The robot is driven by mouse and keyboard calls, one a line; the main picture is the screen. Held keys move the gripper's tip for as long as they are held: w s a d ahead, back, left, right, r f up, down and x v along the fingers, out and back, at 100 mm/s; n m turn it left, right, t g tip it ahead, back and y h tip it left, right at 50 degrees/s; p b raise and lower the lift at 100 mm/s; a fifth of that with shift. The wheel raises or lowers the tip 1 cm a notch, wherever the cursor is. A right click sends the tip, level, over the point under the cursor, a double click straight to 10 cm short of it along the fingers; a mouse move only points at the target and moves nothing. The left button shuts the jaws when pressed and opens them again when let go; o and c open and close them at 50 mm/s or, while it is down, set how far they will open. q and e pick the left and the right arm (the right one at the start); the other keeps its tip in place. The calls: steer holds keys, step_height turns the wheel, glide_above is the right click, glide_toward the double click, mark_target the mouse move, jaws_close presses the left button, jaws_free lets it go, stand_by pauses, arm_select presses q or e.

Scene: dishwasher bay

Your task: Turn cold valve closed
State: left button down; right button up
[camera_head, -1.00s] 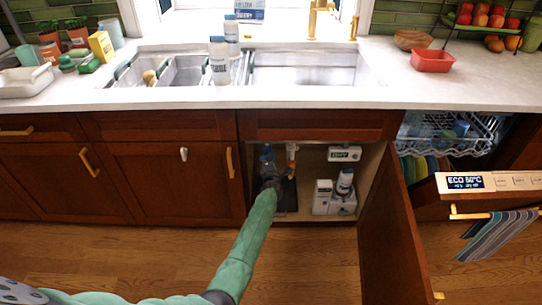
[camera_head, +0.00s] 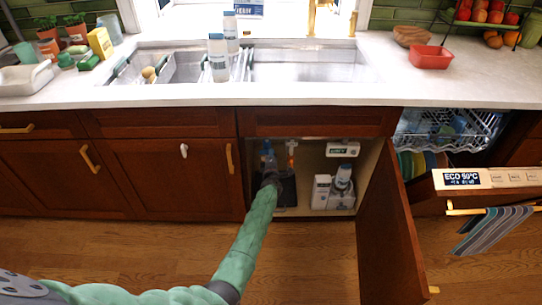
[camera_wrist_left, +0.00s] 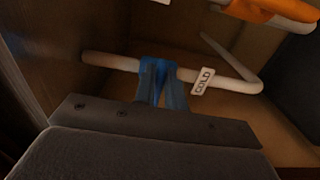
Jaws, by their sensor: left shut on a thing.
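The cold valve has a blue handle (camera_wrist_left: 157,68) on a white pipe (camera_wrist_left: 107,61) with a COLD tag (camera_wrist_left: 202,81), in the left wrist view. My left gripper (camera_wrist_left: 160,92) is shut on the blue handle, one finger on each side, and the fingers hide part of it. In the head view my left arm reaches into the open cabinet under the sink, and my left gripper (camera_head: 267,163) is at the cabinet's left side. It is small and dark there. My right gripper is not in view.
An orange valve (camera_wrist_left: 265,10) sits close by on the right; it also shows in the head view (camera_head: 291,148). White bottles and boxes (camera_head: 321,191) stand in the cabinet's right part. The open cabinet door (camera_head: 388,230) stands to the right, beside the open dishwasher (camera_head: 490,180).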

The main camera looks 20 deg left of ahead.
arm_select(q)
steer(key=shift+s+a+f, duration=0.1)
steer(key=shift+f, duration=0.1)
steer(key=c, duration=1.5)
jaws_free()
steer(key=shift+r, duration=0.1)
steer(key=shift+o, duration=0.2)
steer(key=v, duration=0.7)
steer(key=shift+s, duration=0.35)
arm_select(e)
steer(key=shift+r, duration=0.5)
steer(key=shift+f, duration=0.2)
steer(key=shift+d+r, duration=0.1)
